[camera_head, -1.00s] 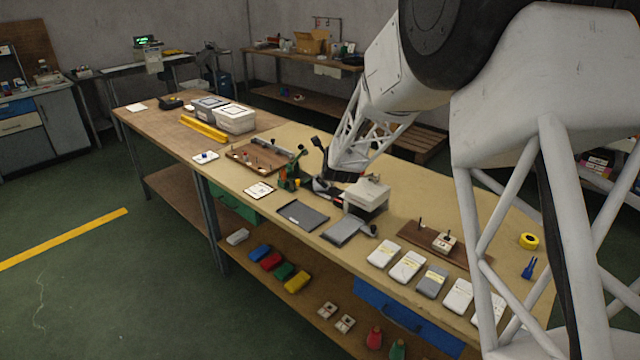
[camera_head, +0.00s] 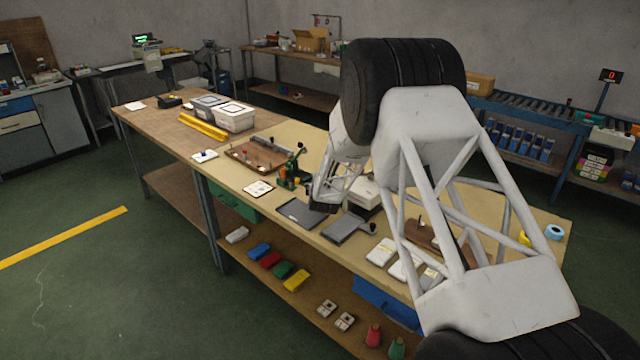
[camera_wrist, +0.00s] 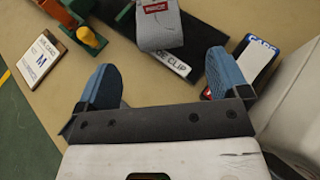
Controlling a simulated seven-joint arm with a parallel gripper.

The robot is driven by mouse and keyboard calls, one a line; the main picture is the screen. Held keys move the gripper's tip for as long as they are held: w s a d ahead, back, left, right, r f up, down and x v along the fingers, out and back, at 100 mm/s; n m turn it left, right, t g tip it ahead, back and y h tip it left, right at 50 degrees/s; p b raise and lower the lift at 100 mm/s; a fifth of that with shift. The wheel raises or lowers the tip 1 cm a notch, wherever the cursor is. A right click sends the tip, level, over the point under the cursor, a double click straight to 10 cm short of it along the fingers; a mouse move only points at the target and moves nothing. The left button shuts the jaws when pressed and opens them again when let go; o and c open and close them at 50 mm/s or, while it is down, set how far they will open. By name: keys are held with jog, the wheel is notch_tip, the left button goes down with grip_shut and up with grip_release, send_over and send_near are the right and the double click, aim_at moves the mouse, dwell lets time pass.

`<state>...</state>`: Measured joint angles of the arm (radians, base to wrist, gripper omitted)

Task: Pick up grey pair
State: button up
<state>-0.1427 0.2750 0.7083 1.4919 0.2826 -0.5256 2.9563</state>
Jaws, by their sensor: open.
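The grey pair (camera_wrist: 160,24) is a ribbed grey knit piece with a red and white label. It lies at the top middle of the wrist view on a dark board (camera_wrist: 196,50) whose white strip ends in "CLIP". My gripper (camera_wrist: 161,68) has two blue fingers spread wide, with nothing between them. The pair lies beyond the fingertips, roughly centred between them. In the head view my gripper (camera_head: 322,207) is low over the bench, largely covered by my arm. I cannot make out the pair there.
A card marked "M" (camera_wrist: 40,60) and a green device (camera_wrist: 80,18) lie left of the fingers. A "CARDS" holder (camera_wrist: 256,58) and a pale box are close on the right. The dark grey mat (camera_head: 302,213) lies near the bench's front edge.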

jog(key=shift+x, duration=1.3)
jog(key=shift+w, duration=0.1)
jog(key=shift+x, duration=2.5)
jog(key=shift+f, duration=0.1)
jog(key=c, duration=1.1)
jog(key=shift+a, duration=0.1)
notch_tip(320, 180, up, 18)
